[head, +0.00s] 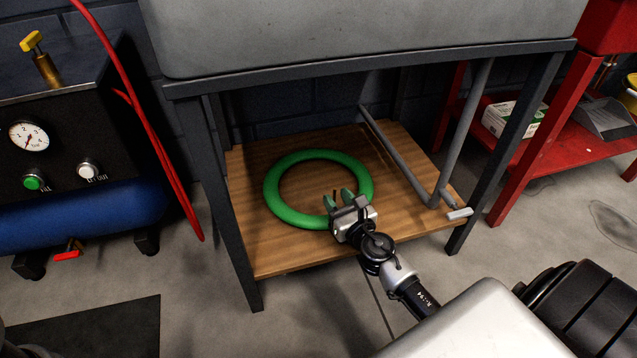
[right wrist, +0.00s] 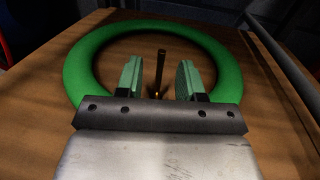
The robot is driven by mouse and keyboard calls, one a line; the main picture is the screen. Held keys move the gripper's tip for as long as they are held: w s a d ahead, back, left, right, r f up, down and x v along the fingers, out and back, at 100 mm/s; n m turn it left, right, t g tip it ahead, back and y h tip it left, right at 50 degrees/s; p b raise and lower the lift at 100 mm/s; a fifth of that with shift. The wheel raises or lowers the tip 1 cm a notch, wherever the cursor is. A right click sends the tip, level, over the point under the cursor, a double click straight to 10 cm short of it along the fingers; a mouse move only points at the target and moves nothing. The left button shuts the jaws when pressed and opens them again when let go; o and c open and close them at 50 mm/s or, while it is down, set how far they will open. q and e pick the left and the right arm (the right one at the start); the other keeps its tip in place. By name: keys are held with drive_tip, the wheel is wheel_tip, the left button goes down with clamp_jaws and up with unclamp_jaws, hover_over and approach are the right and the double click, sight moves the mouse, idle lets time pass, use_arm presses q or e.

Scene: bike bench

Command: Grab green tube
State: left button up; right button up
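The green tube (head: 279,209) is a ring lying flat on the wooden lower shelf (head: 258,257) of the bench. It also shows in the right wrist view (right wrist: 78,72), with a small dark upright valve stem (right wrist: 161,62) rising inside its far side. My right gripper (head: 341,197) is at the ring's near right edge. Its two green-padded fingers are open, with a clear gap between them (right wrist: 160,78), and they reach over the ring's near part. The gripper hides that part, so I cannot tell whether it touches the tube. My left gripper is not in view.
A grey bent pipe (head: 398,160) stands at the shelf's right side. Dark bench legs (head: 226,190) and the grey basin (head: 350,35) above frame the opening. A black and blue compressor (head: 70,150) with a red hose is at left; a red shelf (head: 560,150) is at right.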

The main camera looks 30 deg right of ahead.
drive_tip(key=shift+c, duration=0.5)
clamp_jaws()
